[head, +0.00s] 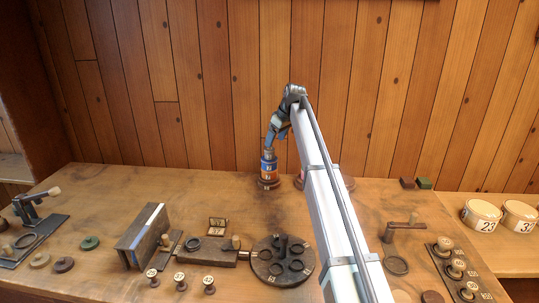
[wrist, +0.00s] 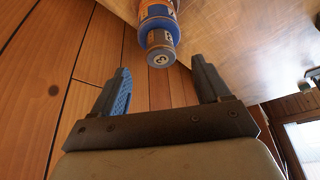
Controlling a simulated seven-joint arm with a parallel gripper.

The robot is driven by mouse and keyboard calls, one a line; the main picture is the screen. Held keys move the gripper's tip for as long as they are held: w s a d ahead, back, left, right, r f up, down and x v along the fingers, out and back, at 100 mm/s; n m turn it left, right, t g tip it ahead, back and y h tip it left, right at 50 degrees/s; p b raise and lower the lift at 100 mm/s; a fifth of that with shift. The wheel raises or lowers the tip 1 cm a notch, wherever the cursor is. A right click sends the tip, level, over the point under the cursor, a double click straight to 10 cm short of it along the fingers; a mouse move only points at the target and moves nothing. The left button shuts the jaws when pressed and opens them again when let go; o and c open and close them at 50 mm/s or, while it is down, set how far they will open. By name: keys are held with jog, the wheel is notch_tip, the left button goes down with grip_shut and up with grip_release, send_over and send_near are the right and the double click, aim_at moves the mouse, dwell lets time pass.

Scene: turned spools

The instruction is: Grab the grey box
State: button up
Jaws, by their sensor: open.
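A grey round-ended piece (wrist: 160,48) marked with a 3 tops a stack of turned pieces in the wrist view. Below it is a blue piece (wrist: 158,22). In the head view the stack (head: 268,168) shows blue and orange bands and stands upright on a dark round base (head: 268,184) near the back of the table. My gripper (wrist: 160,66) is open. Its two blue-grey fingers are apart on either side of the grey piece, which is not visibly held. In the head view my gripper (head: 271,140) is just above the stack. I see no clearly box-shaped grey thing.
A dark round plate with holes (head: 282,261) and a dark block with a peg (head: 209,253) lie in front. A V-shaped block (head: 145,235) stands left. A numbered holder (head: 460,270) is at right. My arm hides part of the table. Wood panelling (head: 180,80) rises behind.

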aim_at(269, 150)
jog(key=shift+a+x, duration=0.15)
jog(key=shift+x, duration=1.7)
jog(key=shift+a+x, duration=0.1)
jog(key=shift+x, duration=1.75)
jog(key=shift+w+r, duration=0.15)
jog(key=shift+w, duration=0.05)
jog(key=c, duration=1.1)
jog(key=shift+r, duration=0.1)
